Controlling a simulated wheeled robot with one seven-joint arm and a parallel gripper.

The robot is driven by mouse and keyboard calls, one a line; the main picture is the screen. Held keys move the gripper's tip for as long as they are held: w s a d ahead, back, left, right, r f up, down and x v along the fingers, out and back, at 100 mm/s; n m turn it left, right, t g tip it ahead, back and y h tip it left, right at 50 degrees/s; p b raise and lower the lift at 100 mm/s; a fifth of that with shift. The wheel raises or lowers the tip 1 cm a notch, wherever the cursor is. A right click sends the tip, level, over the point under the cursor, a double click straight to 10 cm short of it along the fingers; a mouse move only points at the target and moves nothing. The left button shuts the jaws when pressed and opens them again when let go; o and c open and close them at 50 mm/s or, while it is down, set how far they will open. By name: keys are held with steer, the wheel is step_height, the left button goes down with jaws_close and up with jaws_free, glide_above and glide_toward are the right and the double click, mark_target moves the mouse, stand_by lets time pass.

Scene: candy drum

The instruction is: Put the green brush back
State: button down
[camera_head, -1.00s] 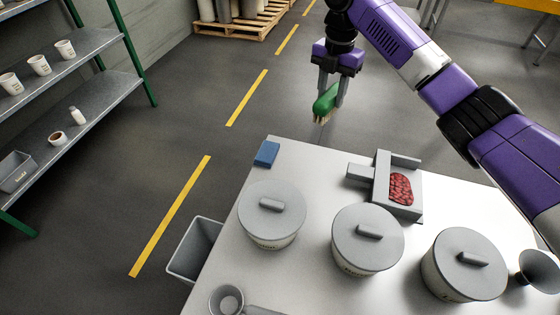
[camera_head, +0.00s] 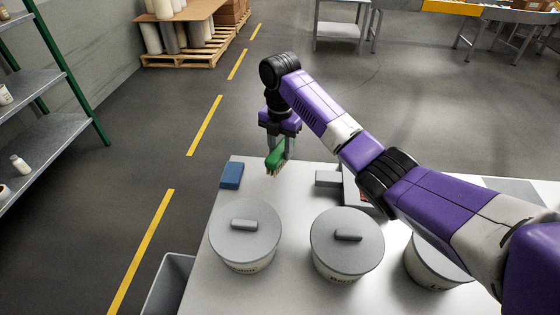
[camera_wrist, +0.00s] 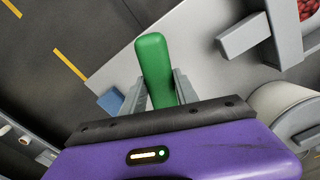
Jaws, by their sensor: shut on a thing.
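The green brush (camera_head: 275,155) is held in my gripper (camera_head: 279,152), tilted with its tan bristles pointing down. It hangs above the far left part of the white table (camera_head: 205,210), a little right of a blue block (camera_head: 231,175). In the wrist view the brush (camera_wrist: 154,66) sits between the two grey fingers of my gripper (camera_wrist: 160,88), which are shut on it. Its bristles are hidden in that view. I cannot tell exactly how high it is above the table.
Lidded drums (camera_head: 245,232) and (camera_head: 346,242) stand along the table, with another partly behind my arm. A grey scoop-like tray (camera_head: 328,178) is right of the brush. A grey bin (camera_head: 168,285) stands left of the table. A shelf (camera_head: 45,115) is at far left.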

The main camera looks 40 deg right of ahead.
mark_target(281, 148)
steer(key=shift+f, duration=2.35)
steer(key=shift+f, duration=0.2)
steer(key=c, duration=0.9)
jaws_free()
steer(key=shift+r, duration=0.1)
step_height(281, 148, up, 12)
steer(key=shift+r+p, duration=0.15)
steer(key=shift+p, duration=0.25)
